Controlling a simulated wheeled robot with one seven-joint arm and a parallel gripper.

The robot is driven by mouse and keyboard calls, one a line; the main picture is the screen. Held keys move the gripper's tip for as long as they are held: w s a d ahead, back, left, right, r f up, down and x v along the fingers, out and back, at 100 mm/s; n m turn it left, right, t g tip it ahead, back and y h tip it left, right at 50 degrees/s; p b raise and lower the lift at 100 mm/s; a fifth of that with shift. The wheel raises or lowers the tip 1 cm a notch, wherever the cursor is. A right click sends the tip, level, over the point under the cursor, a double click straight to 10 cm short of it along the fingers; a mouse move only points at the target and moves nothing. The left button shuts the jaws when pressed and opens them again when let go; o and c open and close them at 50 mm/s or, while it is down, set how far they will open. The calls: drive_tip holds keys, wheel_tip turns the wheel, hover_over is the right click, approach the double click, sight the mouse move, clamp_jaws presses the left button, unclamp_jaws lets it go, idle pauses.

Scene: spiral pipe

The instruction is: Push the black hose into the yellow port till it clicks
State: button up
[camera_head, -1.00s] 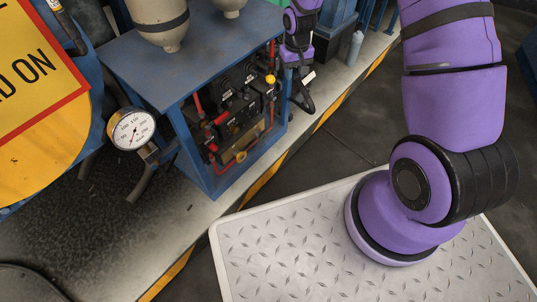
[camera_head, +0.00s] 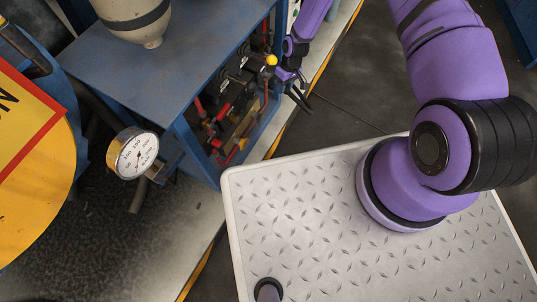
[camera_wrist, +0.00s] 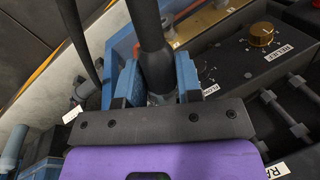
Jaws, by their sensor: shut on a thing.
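The black hose (camera_wrist: 152,45) runs from the top of the wrist view down between the fingers of my gripper (camera_wrist: 157,82). My gripper is shut on the hose, with blue pads on both sides of it. The hose's lower end is hidden behind the gripper body. I cannot make out the yellow port for certain; a tan-yellow block (camera_wrist: 205,22) shows just beyond the fingers. In the head view my gripper is small and dark beside the blue frame's right side, and its fingers are unclear.
A brass knob (camera_wrist: 262,35) marked RELIEF and grey rods (camera_wrist: 285,115) lie right of the gripper. The blue-framed bench (camera_head: 150,60) holds red pipes and valves with a yellow ball knob (camera_head: 271,60). A pressure gauge (camera_head: 138,154) stands left. Dark floor is clear at right.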

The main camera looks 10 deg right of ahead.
drive_tip(key=s+a+f+n+g, duration=0.1)
drive_tip(key=s+a+f, duration=0.2)
drive_tip(key=s+f, duration=0.2)
drive_tip(key=s+a+f+n+g, duration=0.1)
drive_tip(key=s+a+f, duration=0.2)
drive_tip(key=f, duration=0.9)
drive_tip(key=s+a+f+n+g+y, duration=0.1)
drive_tip(key=s+a+f, duration=0.3)
drive_tip(key=s+f, duration=0.4)
drive_tip(key=shift+s+f+n, duration=0.3)
drive_tip(key=shift+n, duration=0.3)
drive_tip(key=shift+d, duration=0.1)
drive_tip(key=shift+w+a, duration=1.9)
drive_tip(key=shift+a, duration=0.25)
drive_tip(key=shift+w+a, duration=0.65)
drive_tip(key=shift+a, duration=0.05)
drive_tip(key=shift+w+a, duration=0.3)
